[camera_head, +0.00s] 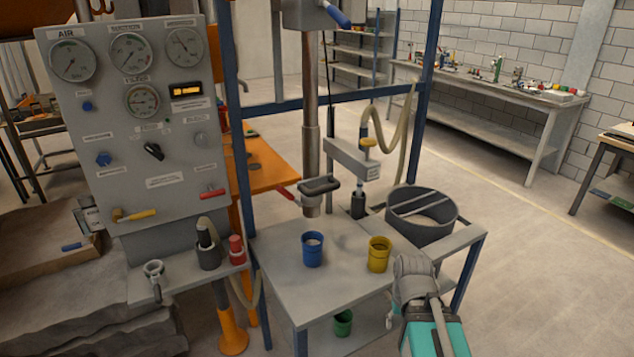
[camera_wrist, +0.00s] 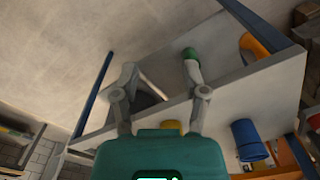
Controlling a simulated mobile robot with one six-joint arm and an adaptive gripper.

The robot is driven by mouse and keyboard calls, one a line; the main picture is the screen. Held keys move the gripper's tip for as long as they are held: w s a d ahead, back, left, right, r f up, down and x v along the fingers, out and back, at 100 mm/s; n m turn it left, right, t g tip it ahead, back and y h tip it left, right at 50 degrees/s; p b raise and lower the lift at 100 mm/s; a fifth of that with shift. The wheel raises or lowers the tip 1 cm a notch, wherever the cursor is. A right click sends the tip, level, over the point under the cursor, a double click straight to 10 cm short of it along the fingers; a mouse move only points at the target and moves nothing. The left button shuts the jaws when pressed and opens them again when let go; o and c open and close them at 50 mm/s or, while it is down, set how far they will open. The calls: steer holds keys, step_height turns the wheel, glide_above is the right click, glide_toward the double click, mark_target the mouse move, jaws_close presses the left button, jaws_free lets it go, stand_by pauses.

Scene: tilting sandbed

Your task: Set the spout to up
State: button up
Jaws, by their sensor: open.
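No part is labelled as the spout, and I cannot tell for sure which part it is. My gripper (camera_head: 415,266) is at the table's right front, right of the yellow cup and apart from pipe and block. In the wrist view my gripper (camera_wrist: 160,75) is open, with nothing between its fingers.
A blue cup (camera_head: 312,250) and a yellow cup (camera_head: 379,254) stand on the grey table (camera_head: 285,285). A green cup (camera_head: 343,323) is below. A dark round bin (camera_head: 422,215) stands behind right. The gauge panel (camera_head: 130,110) and blue frame posts (camera_head: 432,40) bound the space. Open floor lies right.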

steer(key=shift+w+d, duration=0.2)
steer(key=shift+d, duration=0.2)
steer(key=shift+o, duration=0.6)
steer(key=w+a+r+m+t+y, duration=0.1)
steer(key=w+a+r+t+y, duration=0.15)
steer(key=w+a+y, duration=0.3)
steer(key=w+a+r+t+y, duration=0.2)
steer(key=w+a+r+y, duration=0.2)
steer(key=w+a, duration=0.15)
steer(key=w+r+m+t+y+b, duration=0.1)
steer(key=w+r+m+t+y, duration=0.4)
steer(key=r, duration=0.9)
steer(key=shift+w+d+t+y, duration=0.35)
steer(key=shift+w+t+y, duration=0.6)
steer(key=shift+w, duration=0.3)
